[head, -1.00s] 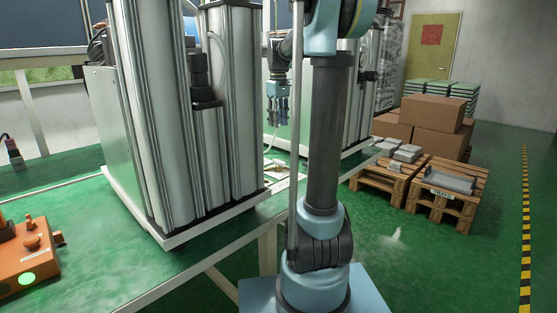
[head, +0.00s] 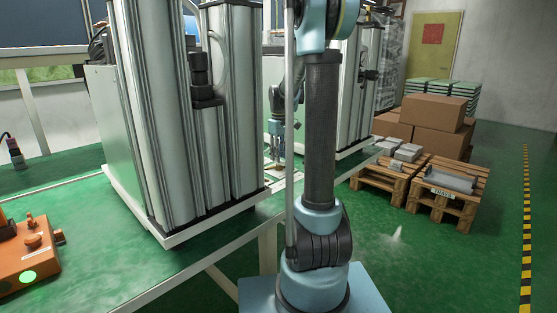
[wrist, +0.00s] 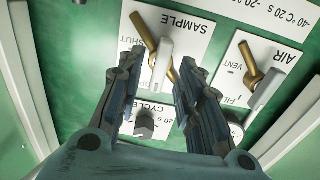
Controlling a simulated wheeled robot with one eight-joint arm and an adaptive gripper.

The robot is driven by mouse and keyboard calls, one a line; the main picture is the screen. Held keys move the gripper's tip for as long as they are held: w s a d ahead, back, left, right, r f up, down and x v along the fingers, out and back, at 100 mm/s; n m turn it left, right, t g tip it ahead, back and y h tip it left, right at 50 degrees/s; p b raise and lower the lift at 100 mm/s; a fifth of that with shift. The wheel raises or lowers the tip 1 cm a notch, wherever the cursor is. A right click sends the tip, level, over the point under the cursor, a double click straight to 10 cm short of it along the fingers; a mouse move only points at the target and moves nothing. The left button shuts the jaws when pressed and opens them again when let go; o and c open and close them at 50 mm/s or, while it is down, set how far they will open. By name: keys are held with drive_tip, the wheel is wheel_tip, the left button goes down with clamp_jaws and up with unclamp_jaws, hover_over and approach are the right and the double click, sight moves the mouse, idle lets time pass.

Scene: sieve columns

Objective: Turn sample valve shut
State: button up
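The sample valve (wrist: 166,58) is at the top middle of the wrist view, on a white plate lettered SAMPLE, upside down in the picture. It has a brass body and a pale lever. The word SHUT shows to the left of the lever. My gripper (wrist: 158,72) is open, with one dark finger on each side of the lever's lower part; I cannot tell whether either finger touches it. In the head view my gripper (head: 277,147) hangs low behind the large column unit, and the valve cannot be made out.
The air valve (wrist: 258,80), with a similar brass body and pale lever, is close on the right. A cycle knob (wrist: 144,124) shows between my fingers. The tall metal column unit (head: 190,120) stands left of my arm. Pallets (head: 440,195) are on the floor at right.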

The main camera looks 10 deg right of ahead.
drive_tip(key=shift+f, duration=0.9)
clamp_jaws()
